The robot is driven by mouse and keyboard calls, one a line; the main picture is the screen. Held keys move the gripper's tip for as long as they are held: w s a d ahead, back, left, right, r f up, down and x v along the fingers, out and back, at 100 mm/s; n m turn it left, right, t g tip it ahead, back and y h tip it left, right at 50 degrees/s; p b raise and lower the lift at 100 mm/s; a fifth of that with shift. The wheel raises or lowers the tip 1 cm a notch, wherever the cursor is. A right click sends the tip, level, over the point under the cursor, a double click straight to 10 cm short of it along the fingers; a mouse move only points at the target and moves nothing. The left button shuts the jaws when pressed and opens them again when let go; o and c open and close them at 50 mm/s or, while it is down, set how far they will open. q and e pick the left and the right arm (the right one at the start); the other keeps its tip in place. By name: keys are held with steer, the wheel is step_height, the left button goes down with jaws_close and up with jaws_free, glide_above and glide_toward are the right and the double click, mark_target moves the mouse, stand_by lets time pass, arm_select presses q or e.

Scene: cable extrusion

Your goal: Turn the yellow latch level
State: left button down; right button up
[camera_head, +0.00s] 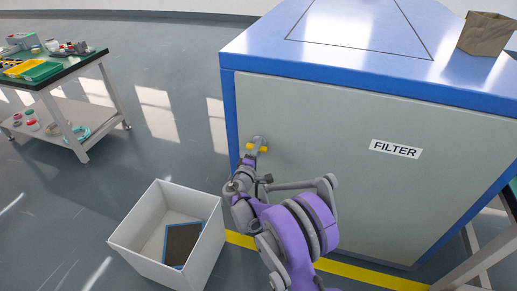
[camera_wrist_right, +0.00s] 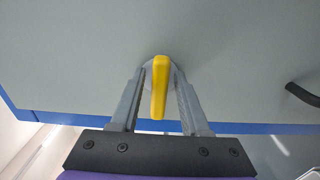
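The yellow latch (camera_head: 250,147) is on the grey front of the filter cabinet, near its left edge. It lies roughly level, with yellow showing on both sides of a grey finger in the head view. In the right wrist view the latch (camera_wrist_right: 160,87) points toward the cabinet's blue edge. My right gripper (camera_wrist_right: 160,75) is at the latch, with one finger on each side of it. The fingers are apart, with a narrow gap showing beside the latch. My right arm hides part of the cabinet front below. My left gripper is not in view.
The grey cabinet (camera_head: 340,190) has blue edges and a FILTER label. A white open box (camera_head: 140,220) holding a dark blue-framed panel (camera_head: 181,243) stands on the floor.

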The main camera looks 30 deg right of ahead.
stand_by(0.3)
steer(key=v, duration=1)
steer(key=shift+s+a+p, duration=0.25)
steer(key=shift+s+p, duration=0.05)
